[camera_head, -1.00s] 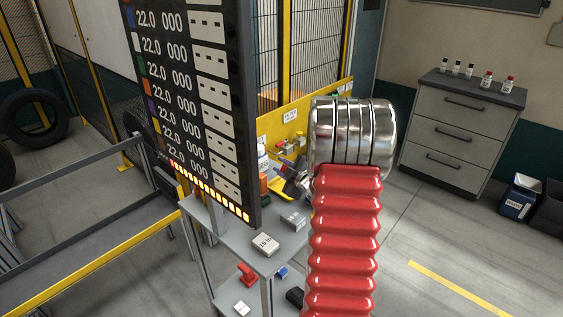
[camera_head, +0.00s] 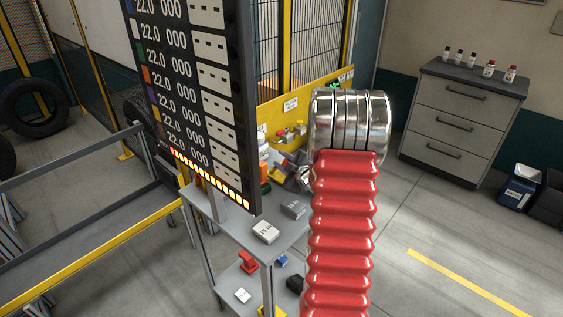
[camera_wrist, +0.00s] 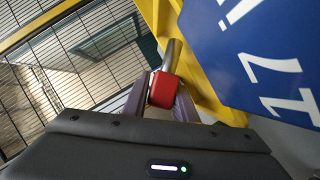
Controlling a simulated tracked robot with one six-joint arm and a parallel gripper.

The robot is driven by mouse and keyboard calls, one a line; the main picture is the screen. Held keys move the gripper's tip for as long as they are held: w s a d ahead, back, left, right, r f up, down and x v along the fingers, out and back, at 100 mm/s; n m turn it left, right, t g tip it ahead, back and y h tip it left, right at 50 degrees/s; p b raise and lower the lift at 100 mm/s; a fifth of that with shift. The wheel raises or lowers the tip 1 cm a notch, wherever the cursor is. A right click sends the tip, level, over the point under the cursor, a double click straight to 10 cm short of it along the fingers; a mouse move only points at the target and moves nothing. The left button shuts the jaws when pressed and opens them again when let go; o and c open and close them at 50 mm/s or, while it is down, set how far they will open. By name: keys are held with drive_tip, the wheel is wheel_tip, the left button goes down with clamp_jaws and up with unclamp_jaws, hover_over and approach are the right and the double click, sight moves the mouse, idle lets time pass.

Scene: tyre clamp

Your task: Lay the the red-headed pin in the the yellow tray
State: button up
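The red-headed pin shows in the wrist view, its red head (camera_wrist: 162,90) between the fingers of my gripper (camera_wrist: 160,98). Its grey metal shaft points up and slightly right, away from the gripper. The fingers press on both sides of the head. In the head view my gripper (camera_head: 299,172) is small and partly hidden by my red and chrome arm, above the grey cart's back part. The pin is not clear there. I cannot make out the yellow tray for certain in either view.
A grey cart (camera_head: 258,250) carries a labelled block (camera_head: 265,232) and other small parts. A yellow panel (camera_head: 270,117) stands behind it, and a dark display (camera_head: 190,100) stands at its left. In the wrist view a blue sign (camera_wrist: 255,60) is close on the right.

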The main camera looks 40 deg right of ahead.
drive_tip(key=shift+o, duration=0.6)
drive_tip(key=shift+s+a+f, duration=0.2)
drive_tip(key=shift+f, duration=0.45)
drive_tip(key=shift+s+a, duration=0.1)
drive_tip(key=shift+s, duration=0.1)
drive_tip(key=v, duration=0.4)
drive_tip(key=r+v, duration=0.1)
drive_tip(key=v, duration=0.8)
drive_tip(key=shift+d+r, duration=0.2)
